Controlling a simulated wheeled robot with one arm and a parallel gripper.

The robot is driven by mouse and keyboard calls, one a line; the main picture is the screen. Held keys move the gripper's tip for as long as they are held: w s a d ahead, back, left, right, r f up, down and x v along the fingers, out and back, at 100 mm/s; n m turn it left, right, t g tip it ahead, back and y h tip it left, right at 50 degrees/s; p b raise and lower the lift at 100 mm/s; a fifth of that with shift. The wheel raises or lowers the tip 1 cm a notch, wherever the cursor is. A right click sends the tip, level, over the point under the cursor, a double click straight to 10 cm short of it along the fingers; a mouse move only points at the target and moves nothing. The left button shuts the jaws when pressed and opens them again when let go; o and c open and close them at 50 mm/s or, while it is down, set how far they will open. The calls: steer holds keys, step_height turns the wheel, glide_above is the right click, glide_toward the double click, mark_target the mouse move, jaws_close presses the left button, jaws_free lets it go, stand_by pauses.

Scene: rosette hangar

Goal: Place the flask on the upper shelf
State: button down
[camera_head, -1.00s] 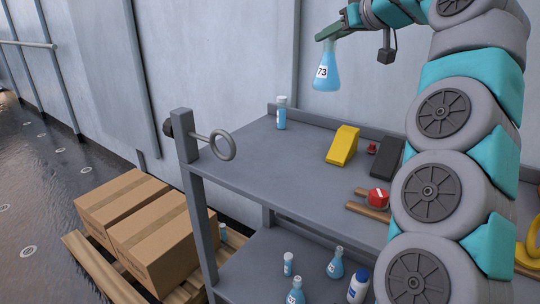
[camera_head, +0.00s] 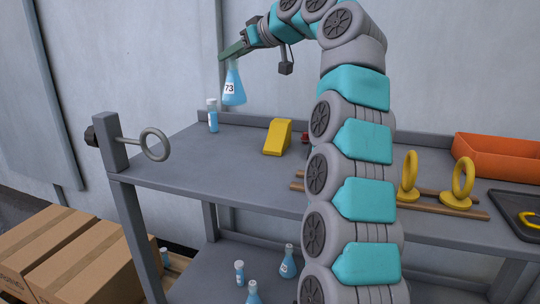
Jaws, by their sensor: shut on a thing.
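The flask (camera_head: 234,86) is conical, holds blue liquid and bears a label reading 73. My gripper (camera_head: 232,54) is shut on the flask at its neck and holds it upright in the air, above the upper shelf (camera_head: 180,165). The upper shelf is a grey board with a low back lip. My arm hides part of its middle.
On the upper shelf stand a blue vial (camera_head: 213,116), a yellow wedge (camera_head: 278,137), yellow rings (camera_head: 457,185) and an orange bin (camera_head: 497,157). A ring on a post (camera_head: 154,144) juts at the left corner. Several vessels stand below. The shelf's front left is bare.

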mark_target(245, 96)
steer(key=shift+w+d+f, duration=0.25)
steer(key=shift+d+f, duration=0.25)
steer(key=shift+d, duration=0.1)
steer(key=shift+f+b, duration=0.4)
steer(key=shift+b, duration=0.15)
step_height(245, 96, down, 5)
steer(key=b, duration=0.4)
steer(key=shift+r, duration=0.2)
steer(key=shift+d+f, duration=0.1)
steer(key=shift+f, duration=0.4)
steer(key=shift+f+b, duration=0.5)
steer(key=shift+f, duration=1.2)
